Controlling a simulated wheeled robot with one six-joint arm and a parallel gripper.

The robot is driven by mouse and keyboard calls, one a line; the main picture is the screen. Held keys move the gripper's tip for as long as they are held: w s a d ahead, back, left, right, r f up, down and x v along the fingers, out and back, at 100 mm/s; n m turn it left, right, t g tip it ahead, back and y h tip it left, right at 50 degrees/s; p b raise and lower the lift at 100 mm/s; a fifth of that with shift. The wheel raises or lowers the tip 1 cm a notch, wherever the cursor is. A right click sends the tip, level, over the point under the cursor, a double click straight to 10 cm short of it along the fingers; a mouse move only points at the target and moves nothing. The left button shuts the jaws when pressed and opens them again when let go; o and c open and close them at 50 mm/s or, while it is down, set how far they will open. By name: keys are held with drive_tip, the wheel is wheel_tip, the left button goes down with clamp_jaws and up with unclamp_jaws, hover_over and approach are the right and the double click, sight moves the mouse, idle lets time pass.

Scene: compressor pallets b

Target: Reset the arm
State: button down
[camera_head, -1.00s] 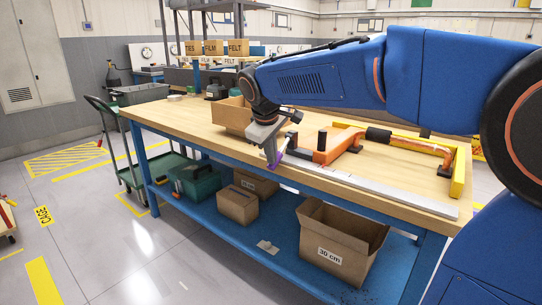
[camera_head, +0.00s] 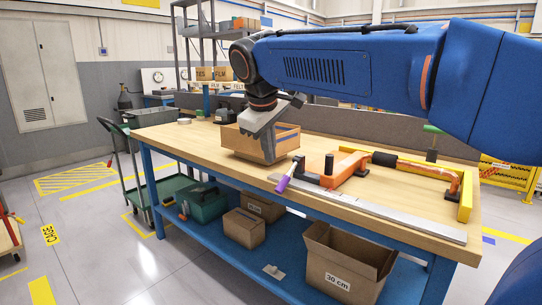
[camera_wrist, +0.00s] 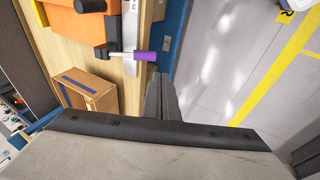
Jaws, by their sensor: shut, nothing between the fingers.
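My gripper (camera_head: 268,152) is at the end of my blue arm, above the front part of the workbench (camera_head: 205,148) and in front of an open cardboard box. In the wrist view my gripper (camera_wrist: 162,95) points past the bench's front edge, with its fingers together and nothing between them. A tool with a purple handle (camera_head: 283,184) lies on the bench just right of my gripper, apart from it. The purple handle also shows in the wrist view (camera_wrist: 145,56).
An orange clamp-like tool (camera_head: 345,168), a yellow bar (camera_head: 466,196) and a long metal ruler (camera_head: 390,213) lie on the bench's right half. The cardboard box (camera_head: 238,142) stands behind my gripper. A green cart (camera_head: 150,190) stands left. The lower shelf holds a box marked 30 cm (camera_head: 335,279).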

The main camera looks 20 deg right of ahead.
drive_tip(key=s+d+f+m+y, duration=0.1)
drive_tip(key=s+d+f+m, duration=0.2)
drive_tip(key=s+f, duration=1)
drive_tip(key=s+d+f+m+y, duration=0.1)
drive_tip(key=s+d+f+m, duration=0.3)
drive_tip(key=s+d+f, duration=0.4)
drive_tip(key=s+f, duration=0.4)
drive_tip(key=s, duration=0.2)
drive_tip(key=shift+f+m, duration=0.3)
drive_tip(key=shift+f, duration=0.1)
